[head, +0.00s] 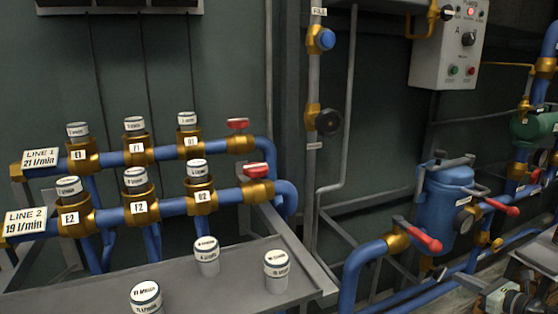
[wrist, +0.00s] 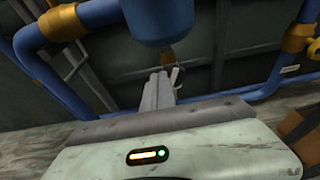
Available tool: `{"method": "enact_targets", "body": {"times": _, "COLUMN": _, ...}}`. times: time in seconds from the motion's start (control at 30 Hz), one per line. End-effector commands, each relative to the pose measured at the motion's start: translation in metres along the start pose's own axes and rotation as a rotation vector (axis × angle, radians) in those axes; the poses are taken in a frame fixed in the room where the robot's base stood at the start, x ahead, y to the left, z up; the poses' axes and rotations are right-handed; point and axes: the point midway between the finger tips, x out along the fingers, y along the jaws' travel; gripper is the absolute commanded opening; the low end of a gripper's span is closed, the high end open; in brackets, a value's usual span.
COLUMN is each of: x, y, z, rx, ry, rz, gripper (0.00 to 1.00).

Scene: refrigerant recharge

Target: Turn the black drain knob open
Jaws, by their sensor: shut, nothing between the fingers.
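I cannot make out the black drain knob for sure. A blue vessel (head: 447,208) stands at the right in the head view, and its underside (wrist: 160,22) shows at the top of the wrist view. A small dark shape (head: 440,272) below the vessel in the head view may be the knob.
Red-handled valves (head: 425,239) sit close to the vessel. A round black part (head: 328,121) is on the vertical pipe. Blue pipes (wrist: 35,68) run left of my gripper and also right. A grey shelf (head: 230,290) with white-capped canisters is at lower left.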

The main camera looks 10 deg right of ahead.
Motion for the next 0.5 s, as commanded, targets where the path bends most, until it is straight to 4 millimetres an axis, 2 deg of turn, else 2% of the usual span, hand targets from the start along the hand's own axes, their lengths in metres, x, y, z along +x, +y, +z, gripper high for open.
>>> {"method": "enact_targets", "body": {"times": 0.3, "x": -0.003, "y": -0.001, "z": -0.001, "rx": 0.0, "ry": -0.001, "rz": 0.0, "gripper": 0.0}}
{"method": "enact_targets", "body": {"times": 0.37, "x": -0.005, "y": -0.007, "z": -0.002, "rx": 0.001, "ry": -0.001, "rz": -0.001, "gripper": 0.0}}
{"method": "enact_targets", "body": {"times": 0.5, "x": -0.011, "y": -0.031, "z": -0.006, "rx": 0.001, "ry": -0.001, "rz": -0.001, "gripper": 0.0}}
